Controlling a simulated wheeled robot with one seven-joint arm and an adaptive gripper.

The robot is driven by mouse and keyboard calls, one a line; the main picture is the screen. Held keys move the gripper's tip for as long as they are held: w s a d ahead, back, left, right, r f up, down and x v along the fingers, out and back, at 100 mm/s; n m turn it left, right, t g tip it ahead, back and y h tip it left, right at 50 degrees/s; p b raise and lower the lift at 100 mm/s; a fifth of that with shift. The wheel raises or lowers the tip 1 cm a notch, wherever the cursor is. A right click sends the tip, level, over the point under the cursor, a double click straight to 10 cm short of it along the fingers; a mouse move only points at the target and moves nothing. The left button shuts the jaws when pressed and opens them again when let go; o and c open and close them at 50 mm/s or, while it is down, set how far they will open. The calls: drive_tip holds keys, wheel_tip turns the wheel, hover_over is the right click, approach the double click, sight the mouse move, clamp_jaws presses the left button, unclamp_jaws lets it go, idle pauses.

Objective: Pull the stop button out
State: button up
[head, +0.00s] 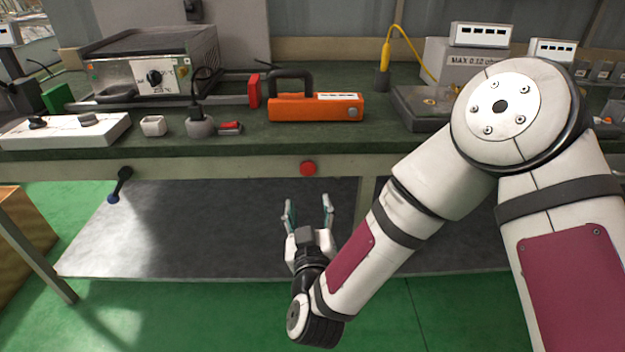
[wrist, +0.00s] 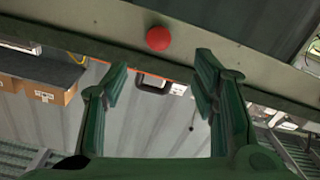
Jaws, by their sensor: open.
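The stop button (head: 308,168) is a round red knob on the front edge of the workbench. It also shows in the wrist view (wrist: 158,39), near the top middle, ahead of and between the lines of the two fingers. My gripper (head: 308,208) is open and empty, in front of the bench and below the button in the head view. In the wrist view its two green fingers (wrist: 160,80) stand wide apart. The gripper is not touching the button. How far out the button sits cannot be told.
The workbench top (head: 200,150) holds an orange device (head: 315,107), a grey heating unit (head: 150,70) and a white power strip (head: 65,130). A dark lever with a blue end (head: 119,185) hangs from the bench front at left. Space around the button is clear.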

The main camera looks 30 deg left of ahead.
sight(308, 171)
drive_tip(key=b+x, duration=0.2)
drive_tip(key=x, duration=1.1)
drive_tip(key=shift+w+b, duration=0.15)
drive_tip(key=shift+b, duration=0.2)
